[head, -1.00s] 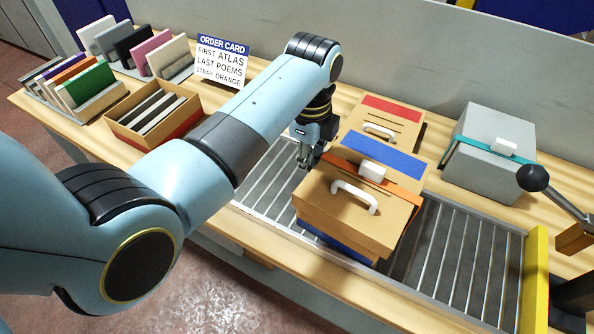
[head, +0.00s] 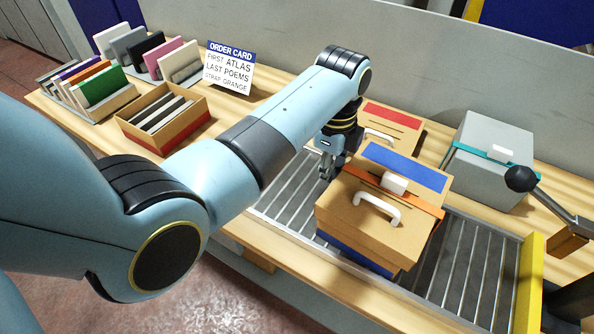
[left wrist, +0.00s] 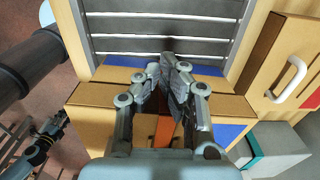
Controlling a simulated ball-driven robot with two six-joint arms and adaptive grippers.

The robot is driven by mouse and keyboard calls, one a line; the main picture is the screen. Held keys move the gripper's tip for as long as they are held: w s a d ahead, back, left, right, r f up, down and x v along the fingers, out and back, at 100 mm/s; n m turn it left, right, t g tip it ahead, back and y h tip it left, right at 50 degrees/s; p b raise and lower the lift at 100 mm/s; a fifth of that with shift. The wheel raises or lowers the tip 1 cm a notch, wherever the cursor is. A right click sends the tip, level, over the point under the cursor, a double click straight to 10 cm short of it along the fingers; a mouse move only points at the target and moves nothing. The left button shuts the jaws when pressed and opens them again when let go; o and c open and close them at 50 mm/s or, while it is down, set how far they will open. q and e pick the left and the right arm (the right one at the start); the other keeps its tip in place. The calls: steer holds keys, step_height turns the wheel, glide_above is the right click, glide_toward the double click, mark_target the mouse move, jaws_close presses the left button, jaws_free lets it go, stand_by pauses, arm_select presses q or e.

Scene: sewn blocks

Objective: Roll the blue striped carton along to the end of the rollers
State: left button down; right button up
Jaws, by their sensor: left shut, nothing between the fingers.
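The blue striped carton (head: 362,216) stands on the rollers (head: 290,187), with a blue stripe on its lid, an orange strap, a white buckle and a white handle. My left gripper (head: 326,173) is shut and empty at the carton's left end, fingers pointing down. In the left wrist view my shut fingers (left wrist: 170,66) overlap the carton's near edge (left wrist: 100,95); I cannot tell whether they touch it. A dark mechanical part at the lower left there may be my right gripper (left wrist: 42,145), too blurred to read.
A yellow end stop (head: 531,282) closes the right end of the rollers, with bare rollers before it. A red striped carton (head: 397,117) and a grey box (head: 489,165) stand behind. A black-knobbed lever (head: 521,179) is at right. An open box (head: 142,134), books and order card (head: 229,68) are left.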

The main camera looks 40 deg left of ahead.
arm_select(q)
steer(key=shift+d, duration=0.4)
arm_select(e)
steer(key=shift+s+d, duration=0.25)
steer(key=shift+d, duration=0.05)
arm_select(q)
steer(key=shift+a, duration=0.15)
step_height(320, 180, up, 12)
steer(key=a, duration=0.1)
steer(key=shift+a, duration=0.4)
stand_by(0.5)
steer(key=shift+s, duration=0.1)
stand_by(0.4)
